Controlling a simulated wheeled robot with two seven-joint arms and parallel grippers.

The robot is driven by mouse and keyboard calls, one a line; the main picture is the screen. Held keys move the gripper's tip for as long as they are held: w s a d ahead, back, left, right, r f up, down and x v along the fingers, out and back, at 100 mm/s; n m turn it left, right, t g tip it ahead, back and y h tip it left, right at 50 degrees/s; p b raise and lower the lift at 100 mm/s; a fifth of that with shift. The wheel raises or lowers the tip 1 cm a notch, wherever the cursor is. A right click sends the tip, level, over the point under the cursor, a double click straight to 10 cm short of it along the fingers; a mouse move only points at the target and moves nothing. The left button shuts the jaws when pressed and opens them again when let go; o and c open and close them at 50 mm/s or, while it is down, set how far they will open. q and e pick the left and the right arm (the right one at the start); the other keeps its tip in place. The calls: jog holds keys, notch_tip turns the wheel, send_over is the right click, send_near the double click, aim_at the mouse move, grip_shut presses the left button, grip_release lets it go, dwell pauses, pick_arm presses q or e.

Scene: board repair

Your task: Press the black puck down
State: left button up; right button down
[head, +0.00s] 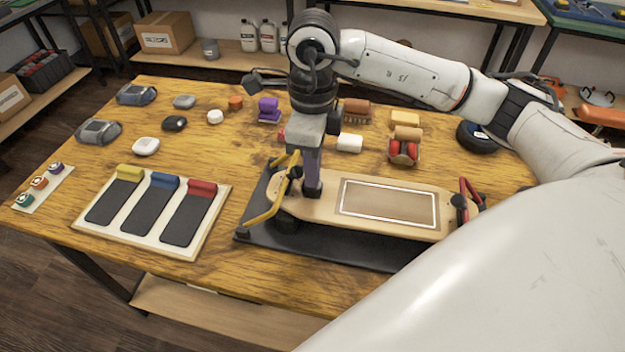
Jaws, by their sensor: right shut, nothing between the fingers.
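A small black puck-like piece (174,123) lies on the left part of the wooden table, among grey and white rounded pieces. My right gripper (312,188) points straight down over the left end of a wooden board (330,208). It is shut, with nothing visible between its fingers, and its tips are at or just above the board. Whether a dark piece lies under the tips is hidden. The gripper is well to the right of the black piece. My left gripper is not in view.
The board rests on a black mat (345,252), with a yellow clamp (262,215) at left and a red one (468,190) at right. A tray (205,238) with three dark pads is front left. A black wheel (474,136) and brushes stand behind.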

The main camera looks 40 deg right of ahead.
jog(key=shift+f, duration=0.1)
notch_tip(320, 180, up, 8)
jog(key=p, duration=0.5)
dwell(0.6)
dwell(0.4)
